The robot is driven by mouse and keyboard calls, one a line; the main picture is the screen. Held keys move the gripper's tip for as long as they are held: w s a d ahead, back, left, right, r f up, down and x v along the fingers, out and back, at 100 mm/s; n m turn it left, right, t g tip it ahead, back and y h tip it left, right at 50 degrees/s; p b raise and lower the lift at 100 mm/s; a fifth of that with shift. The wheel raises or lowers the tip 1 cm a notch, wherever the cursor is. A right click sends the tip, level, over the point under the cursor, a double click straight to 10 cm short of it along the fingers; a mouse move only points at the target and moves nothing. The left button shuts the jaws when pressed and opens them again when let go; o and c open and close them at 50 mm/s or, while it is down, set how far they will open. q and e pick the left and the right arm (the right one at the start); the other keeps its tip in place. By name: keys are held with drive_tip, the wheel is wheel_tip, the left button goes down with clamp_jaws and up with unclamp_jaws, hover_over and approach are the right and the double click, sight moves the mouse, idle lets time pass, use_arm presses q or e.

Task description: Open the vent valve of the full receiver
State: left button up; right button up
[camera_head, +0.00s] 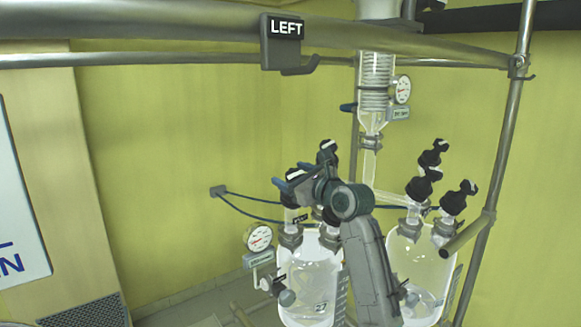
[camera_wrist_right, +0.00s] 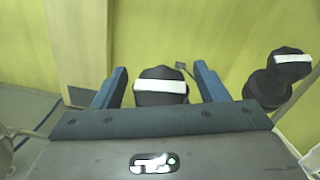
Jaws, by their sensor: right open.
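Two glass receivers show in the head view, a left one (camera_head: 308,285) partly behind my right arm and a right one (camera_head: 422,262). I cannot tell their liquid levels clearly. Black valve knobs with white stripes stand above them. My right gripper (camera_head: 287,180) is above the left receiver, by its left-hand black knob (camera_head: 293,174). In the right wrist view a black knob with a white stripe (camera_wrist_right: 161,92) sits between the open blue fingers (camera_wrist_right: 160,88), with a visible gap on each side. My left gripper is not in view.
A second black knob (camera_wrist_right: 291,66) is to the right in the wrist view. Several knobs (camera_head: 430,157) top the right receiver. A gauge (camera_head: 258,237) is left of the left receiver. A glass coil column (camera_head: 376,80) rises behind. Metal rails (camera_head: 170,27) cross above.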

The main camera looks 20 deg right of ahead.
drive_tip(key=shift+w+a, duration=0.15)
drive_tip(key=shift+w, duration=0.3)
drive_tip(key=c, duration=1)
drive_tip(key=shift+f+n+g+y, duration=0.1)
drive_tip(key=shift+n+g+y, duration=0.2)
drive_tip(key=shift+n+y, duration=0.1)
